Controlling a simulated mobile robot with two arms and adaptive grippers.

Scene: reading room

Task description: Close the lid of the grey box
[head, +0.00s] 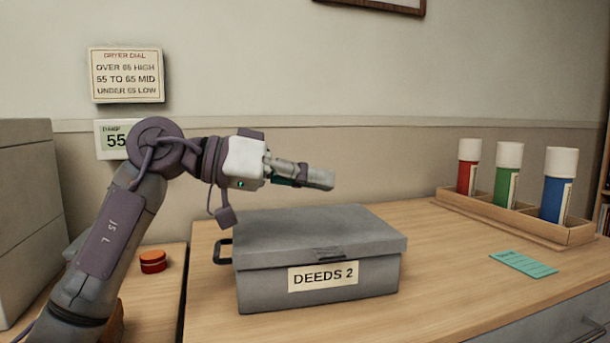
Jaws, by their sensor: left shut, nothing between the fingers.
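The grey box (378,279) stands on the wooden desk with a "DEEDS 2" label on its front and a dark handle on its left side. Its lid (315,230) lies down flat over the top, and the rim meets the box walls at the front. A latch shows at the lid's front edge. My left gripper (328,180) is above the back part of the lid, pointing right, shut and empty, apart from the lid. My right gripper is out of view.
A wooden rack (500,215) at the right holds red (468,165), green (508,172) and blue (557,185) tubes. A teal card (523,264) lies in front of it. A round red object (153,262) sits left. Large grey boxes (28,215) stand far left.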

